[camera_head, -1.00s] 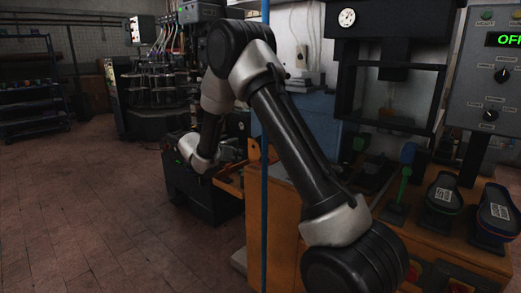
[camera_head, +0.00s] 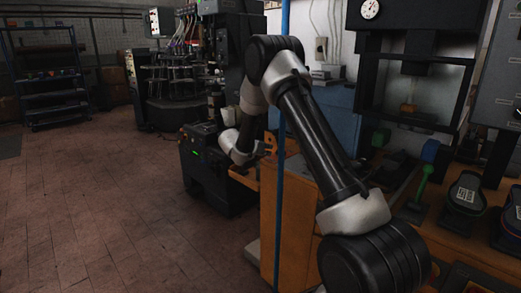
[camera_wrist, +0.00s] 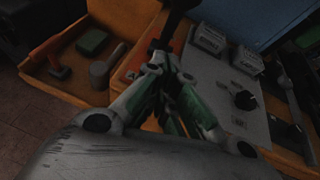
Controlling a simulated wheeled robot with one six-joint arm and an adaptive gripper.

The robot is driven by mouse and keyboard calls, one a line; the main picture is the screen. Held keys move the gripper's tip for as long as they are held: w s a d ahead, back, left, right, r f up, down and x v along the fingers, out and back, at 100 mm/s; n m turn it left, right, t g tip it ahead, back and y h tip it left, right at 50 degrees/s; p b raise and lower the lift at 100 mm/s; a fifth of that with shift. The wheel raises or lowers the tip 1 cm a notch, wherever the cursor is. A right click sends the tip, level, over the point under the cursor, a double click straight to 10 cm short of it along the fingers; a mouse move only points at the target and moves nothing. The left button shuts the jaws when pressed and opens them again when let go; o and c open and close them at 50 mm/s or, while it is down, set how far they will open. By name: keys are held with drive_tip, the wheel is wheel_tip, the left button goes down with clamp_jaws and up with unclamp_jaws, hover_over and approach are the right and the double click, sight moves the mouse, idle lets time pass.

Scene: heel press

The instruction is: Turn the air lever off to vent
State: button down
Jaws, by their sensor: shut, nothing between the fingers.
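My gripper (camera_wrist: 166,66) is shut and empty in the wrist view, its fingers converging at the middle of the picture. A dark bar (camera_wrist: 177,18) rises just beyond the fingertips, in front of an orange-red surface (camera_wrist: 183,36). I cannot tell whether this bar is the air lever, or whether the fingers touch it. A grey panel (camera_wrist: 222,92) with a black knob (camera_wrist: 245,100) lies right of the fingers. In the head view my arm reaches away over the orange bench; the fingertips are not clear there.
An orange tray (camera_wrist: 62,92) holds a hammer (camera_wrist: 50,58), a green block (camera_wrist: 92,41) and a grey cylinder (camera_wrist: 99,75). A blue post (camera_head: 280,215) stands before the bench. The press (camera_head: 422,58) and shoe forms (camera_head: 466,192) are right. Open floor (camera_head: 110,220) lies left.

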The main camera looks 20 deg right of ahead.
sight(275, 135)
drive_tip(key=shift+w+d+r, duration=0.35)
drive_tip(key=shift+w+d, duration=0.15)
drive_tip(key=shift+d, duration=0.35)
drive_tip(key=shift+w+d+r, duration=0.3)
drive_tip(key=shift+w+d, duration=0.2)
drive_tip(key=shift+d, duration=0.3)
drive_tip(key=shift+w+d+r+y, duration=0.1)
drive_tip(key=shift+d+r+y, duration=0.15)
drive_tip(key=shift+y, duration=0.15)
drive_tip(key=shift+r+g, duration=0.15)
drive_tip(key=shift+g, duration=0.15)
drive_tip(key=shift+w+d+r+y, duration=0.15)
drive_tip(key=shift+d+r+y, duration=0.15)
drive_tip(key=shift+d+y, duration=0.2)
drive_tip(key=shift+w+d+r+g+y, duration=0.35)
drive_tip(key=shift+d+r+g+y, duration=0.3)
drive_tip(key=shift+y, duration=0.35)
drive_tip(key=shift+w+d+r, duration=0.15)
drive_tip(key=shift+w+d, duration=0.15)
drive_tip(key=shift+d, duration=0.55)
drive_tip(key=shift+w+d+r, duration=0.1)
drive_tip(key=shift+w+d, duration=0.15)
drive_tip(key=shift+d, duration=0.7)
